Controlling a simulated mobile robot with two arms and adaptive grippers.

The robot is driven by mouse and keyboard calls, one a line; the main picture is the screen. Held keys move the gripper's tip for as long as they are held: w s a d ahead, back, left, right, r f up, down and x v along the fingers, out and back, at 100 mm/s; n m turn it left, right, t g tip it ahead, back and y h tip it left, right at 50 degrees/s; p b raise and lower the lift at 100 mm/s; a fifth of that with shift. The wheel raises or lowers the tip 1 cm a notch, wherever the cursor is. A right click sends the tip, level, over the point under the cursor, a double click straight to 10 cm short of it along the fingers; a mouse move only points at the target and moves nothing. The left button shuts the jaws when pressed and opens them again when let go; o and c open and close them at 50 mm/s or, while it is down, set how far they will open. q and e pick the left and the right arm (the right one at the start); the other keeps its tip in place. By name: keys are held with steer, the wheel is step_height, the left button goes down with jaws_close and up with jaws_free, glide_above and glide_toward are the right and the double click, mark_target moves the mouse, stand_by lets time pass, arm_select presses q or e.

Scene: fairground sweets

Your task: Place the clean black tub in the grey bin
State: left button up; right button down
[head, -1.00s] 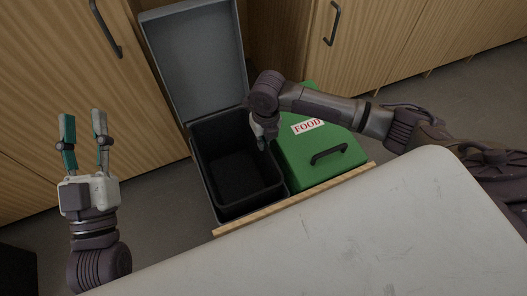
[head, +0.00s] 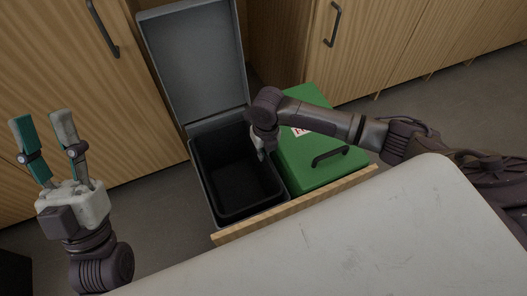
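The grey bin (head: 205,206) stands in a pull-out drawer with its grey lid (head: 195,60) raised open at the back. My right gripper (head: 262,152) points down at the bin's right rim. It is mostly hidden by its own wrist, so its opening cannot be judged. My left gripper (head: 41,116) is at the far left, pointing up, with its teal and grey fingers apart and nothing between them.
A green bin (head: 305,170) with a closed lid, a black handle and a partly covered label stands right of the grey bin. The wooden drawer front (head: 300,207) runs before both. A bare pale worktop (head: 350,245) fills the foreground. Wooden cupboards (head: 400,45) line the back.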

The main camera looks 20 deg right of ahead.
steer(key=c, duration=1.3)
jaws_free()
